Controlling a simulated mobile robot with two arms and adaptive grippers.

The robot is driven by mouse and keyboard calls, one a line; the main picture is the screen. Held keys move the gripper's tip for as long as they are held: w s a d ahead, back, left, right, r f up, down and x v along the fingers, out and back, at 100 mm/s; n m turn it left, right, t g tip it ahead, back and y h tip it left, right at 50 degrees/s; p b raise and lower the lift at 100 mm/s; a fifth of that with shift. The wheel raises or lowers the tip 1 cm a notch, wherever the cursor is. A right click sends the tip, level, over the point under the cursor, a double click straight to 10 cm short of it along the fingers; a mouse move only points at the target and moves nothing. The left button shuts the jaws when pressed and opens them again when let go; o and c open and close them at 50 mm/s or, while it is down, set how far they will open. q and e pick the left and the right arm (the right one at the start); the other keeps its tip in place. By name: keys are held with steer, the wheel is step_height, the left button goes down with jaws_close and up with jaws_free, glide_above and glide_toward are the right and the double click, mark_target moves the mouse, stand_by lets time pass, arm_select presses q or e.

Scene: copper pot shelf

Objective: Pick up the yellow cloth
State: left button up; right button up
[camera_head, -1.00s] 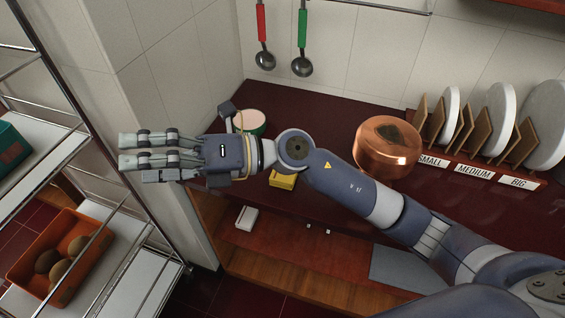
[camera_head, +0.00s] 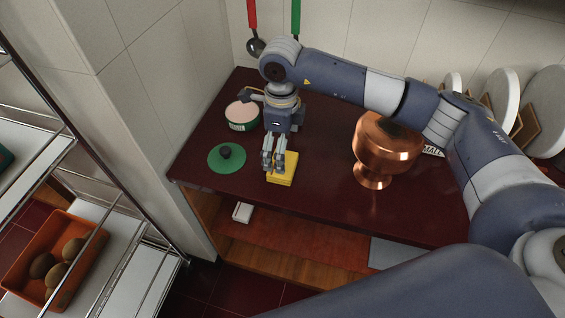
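The yellow cloth (camera_head: 284,171) is a small folded block on the dark red counter, near its front edge. My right gripper (camera_head: 273,165) points down at the cloth's left part, with its fingers in front of or against it. The fingers are close together, and I cannot tell whether they grip the cloth. The cloth appears to rest on the counter, and its left part is partly hidden by the fingers. My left gripper is not in view.
A green lid (camera_head: 227,158) with a dark knob lies left of the cloth. A green-and-white tub (camera_head: 241,116) stands behind it. A copper pot (camera_head: 386,149) stands to the right. Plates (camera_head: 498,98) stand at the back right. A wire rack with an orange crate (camera_head: 27,249) is at left.

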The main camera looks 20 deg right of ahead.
steer(key=shift+f, duration=0.7)
steer(key=shift+f+p, duration=0.4)
steer(key=f, duration=0.1)
steer(key=f+p, duration=0.1)
steer(key=f, duration=0.1)
steer(key=shift+d+f, duration=0.2)
steer(key=shift+f, duration=0.5)
steer(key=shift+c, duration=0.2)
steer(key=c, duration=1)
